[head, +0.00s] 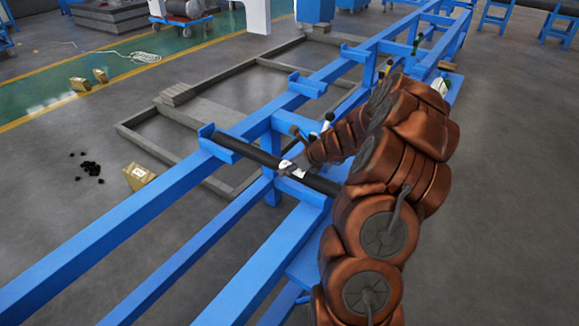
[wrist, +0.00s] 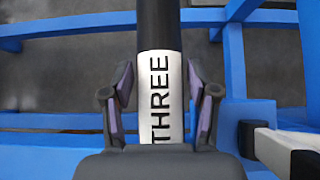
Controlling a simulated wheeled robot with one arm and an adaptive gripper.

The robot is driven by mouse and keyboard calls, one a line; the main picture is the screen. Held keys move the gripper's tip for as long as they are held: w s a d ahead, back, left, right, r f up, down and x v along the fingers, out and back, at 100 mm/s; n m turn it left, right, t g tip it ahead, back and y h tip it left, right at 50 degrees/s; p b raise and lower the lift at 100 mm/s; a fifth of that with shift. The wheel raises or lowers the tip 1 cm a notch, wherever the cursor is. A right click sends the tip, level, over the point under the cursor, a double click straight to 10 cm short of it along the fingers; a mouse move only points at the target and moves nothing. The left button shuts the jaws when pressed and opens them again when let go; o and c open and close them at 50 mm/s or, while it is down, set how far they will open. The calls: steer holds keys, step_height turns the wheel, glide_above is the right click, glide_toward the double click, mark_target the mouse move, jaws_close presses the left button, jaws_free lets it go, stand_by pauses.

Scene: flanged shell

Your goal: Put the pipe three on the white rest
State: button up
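Pipe three (head: 248,150) is a long dark pipe with a white band. It lies across the blue frame, its left end at an upright blue stop. In the wrist view the band of the pipe (wrist: 160,95) reads "THREE". My gripper (wrist: 160,90) has one finger on each side of the band, with a narrow gap showing on both sides, so it is open around the pipe. I cannot clearly identify the white rest; a small white object (head: 440,87) stands farther back on the right.
Blue rails (head: 150,215) run from near left to far right. Small handled objects (head: 328,120) stand just behind the pipe. A white and black object (wrist: 285,145) is close to my gripper's right. A cardboard box (head: 138,177) and dark lumps (head: 91,168) lie on the left floor.

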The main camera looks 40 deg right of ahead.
steer(key=p+v, duration=0.1)
steer(key=v, duration=1.1)
steer(key=shift+r, duration=0.1)
steer(key=s+a+r+n+g+y, duration=0.1)
steer(key=s+a+r+n+g, duration=0.2)
steer(key=a+n, duration=0.75)
steer(key=s+a+r+n+g+y, duration=0.1)
steer(key=s+a+n+g+y, duration=0.3)
steer(key=a, duration=1.2)
steer(key=s+a+n+g+h, duration=0.2)
steer(key=s+n+h, duration=0.2)
steer(key=s+n, duration=0.5)
steer(key=s+a+n+g+h, duration=0.2)
steer(key=s+n+h, duration=0.2)
steer(key=s+n, duration=0.4)
steer(key=s+r, duration=0.1)
steer(key=s, duration=0.6)
steer(key=shift+s+n+g, duration=0.35)
steer(key=shift+s+g, duration=0.05)
